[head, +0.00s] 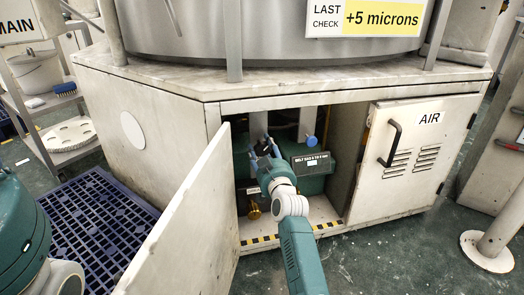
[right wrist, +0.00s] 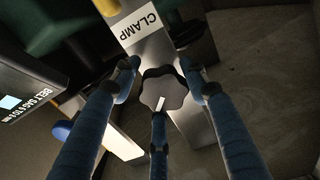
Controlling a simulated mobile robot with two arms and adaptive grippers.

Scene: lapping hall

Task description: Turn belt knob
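A black lobed knob (right wrist: 163,90) with a white mark sits on a grey metal bar under a CLAMP label (right wrist: 138,27) in the right wrist view. My right gripper (right wrist: 158,85) has its three fingers spread around this knob, with no clear grip on it. In the head view the right gripper (head: 264,149) reaches into the open cabinet and hides much of the knob. A blue knob (head: 310,141) stands to its right, above a dark BELT SAG sign (head: 312,162). My left arm is at the lower left, its gripper out of frame.
The cabinet's left door (head: 185,225) stands open beside my right arm. The AIR door (head: 418,155) on the right is closed. Striped tape edges the cabinet floor. A purple grate (head: 92,225) lies on the floor at left, near a shelf cart (head: 50,125).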

